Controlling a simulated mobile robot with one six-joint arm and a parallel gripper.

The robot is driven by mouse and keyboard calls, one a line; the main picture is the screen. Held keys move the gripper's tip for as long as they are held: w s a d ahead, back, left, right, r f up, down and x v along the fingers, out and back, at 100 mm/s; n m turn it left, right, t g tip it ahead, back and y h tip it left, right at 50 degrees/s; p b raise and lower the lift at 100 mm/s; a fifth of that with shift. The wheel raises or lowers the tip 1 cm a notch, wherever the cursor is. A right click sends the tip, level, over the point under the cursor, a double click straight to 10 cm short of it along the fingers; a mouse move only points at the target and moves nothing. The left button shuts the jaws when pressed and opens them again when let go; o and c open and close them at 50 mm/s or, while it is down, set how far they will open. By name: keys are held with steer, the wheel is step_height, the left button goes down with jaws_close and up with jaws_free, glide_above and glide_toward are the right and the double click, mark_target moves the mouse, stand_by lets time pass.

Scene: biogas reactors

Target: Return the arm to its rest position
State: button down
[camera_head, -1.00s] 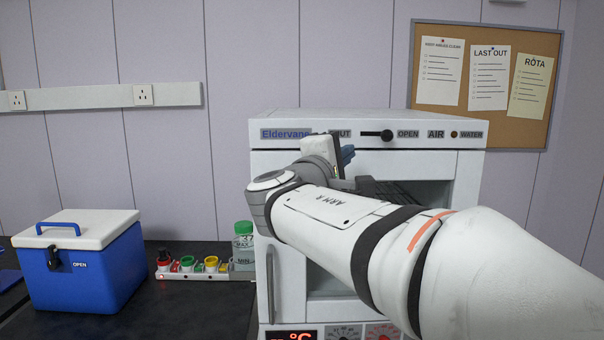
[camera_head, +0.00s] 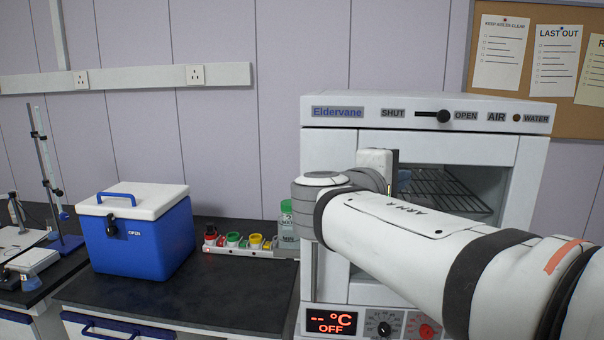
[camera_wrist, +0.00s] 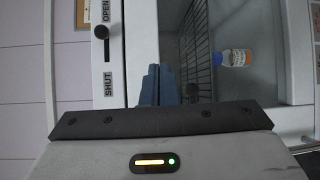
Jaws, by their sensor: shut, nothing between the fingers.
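My arm (camera_head: 400,220) reaches from the lower right across the front of a white oven (camera_head: 340,165) marked Eldervane. My gripper (camera_wrist: 159,70) shows in the wrist view as two blue fingers, shut together with nothing between them. In the head view the gripper is mostly hidden behind my wrist, with a bit of blue showing in front of the oven's opening. The oven's front is open, and a wire rack (camera_head: 445,190) shows inside.
A blue cool box (camera_head: 140,245) with a white lid, a rack of coloured caps (camera_head: 235,243) and a green-lidded jar (camera_head: 288,225) stand left of the oven. A stand (camera_head: 50,185) is at the far left. The black bench (camera_head: 190,300) is clear in front.

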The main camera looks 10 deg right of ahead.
steer(key=s+d+f+m+g+y, duration=0.1)
steer(key=s+f+m+g+y, duration=0.2)
steer(key=f, duration=0.6)
steer(key=s+f+m+g+y, duration=0.1)
steer(key=s+f+g+y, duration=0.3)
steer(key=f, duration=0.6)
steer(key=s+a+f+m+g+y, duration=0.1)
steer(key=s+a+f+m+y, duration=0.4)
steer(key=s+a+f, duration=0.2)
steer(key=shift+s+a+f+g+y, duration=0.3)
steer(key=shift+s+f, duration=0.8)
steer(key=shift+f, duration=0.95)
